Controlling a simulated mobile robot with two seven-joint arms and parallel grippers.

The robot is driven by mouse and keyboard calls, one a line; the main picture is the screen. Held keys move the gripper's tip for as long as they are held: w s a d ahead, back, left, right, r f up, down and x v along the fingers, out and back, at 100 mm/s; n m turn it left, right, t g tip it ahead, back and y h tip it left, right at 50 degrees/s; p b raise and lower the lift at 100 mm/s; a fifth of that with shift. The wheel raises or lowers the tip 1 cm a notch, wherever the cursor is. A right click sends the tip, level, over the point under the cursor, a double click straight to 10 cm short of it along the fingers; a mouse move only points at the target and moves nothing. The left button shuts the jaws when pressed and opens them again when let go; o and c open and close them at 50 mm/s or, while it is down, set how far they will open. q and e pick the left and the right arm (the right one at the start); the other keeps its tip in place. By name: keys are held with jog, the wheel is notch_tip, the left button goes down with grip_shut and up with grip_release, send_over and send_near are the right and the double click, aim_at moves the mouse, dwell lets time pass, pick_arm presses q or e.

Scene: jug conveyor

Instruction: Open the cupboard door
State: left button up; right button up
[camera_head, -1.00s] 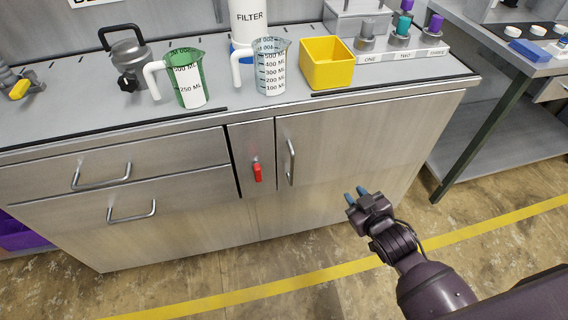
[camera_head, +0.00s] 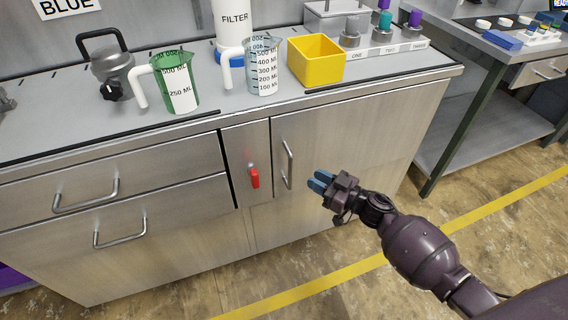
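The cupboard door (camera_head: 355,145) is a grey metal panel in the front of the counter, and it is shut. Its upright bar handle (camera_head: 288,164) is near the door's left edge. My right gripper (camera_head: 318,182) is just right of the handle in the picture, with its blue-tipped fingers pointing left toward it. A small gap shows between the fingertips, and nothing shows between them. The fingers look apart from the handle. My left gripper is not in view.
A red lever (camera_head: 254,177) hangs on the narrow panel left of the handle. Drawer handles (camera_head: 86,195) stick out further left. A green jug (camera_head: 178,82), a clear jug (camera_head: 262,68) and a yellow box (camera_head: 316,60) stand on the counter. The floor before the door is clear.

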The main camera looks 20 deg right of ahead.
aim_at(285, 163)
jog(key=b+x, duration=0.2)
jog(key=x, duration=0.8)
jog(key=shift+w+a, duration=0.2)
jog(key=shift+w, duration=0.1)
grip_shut()
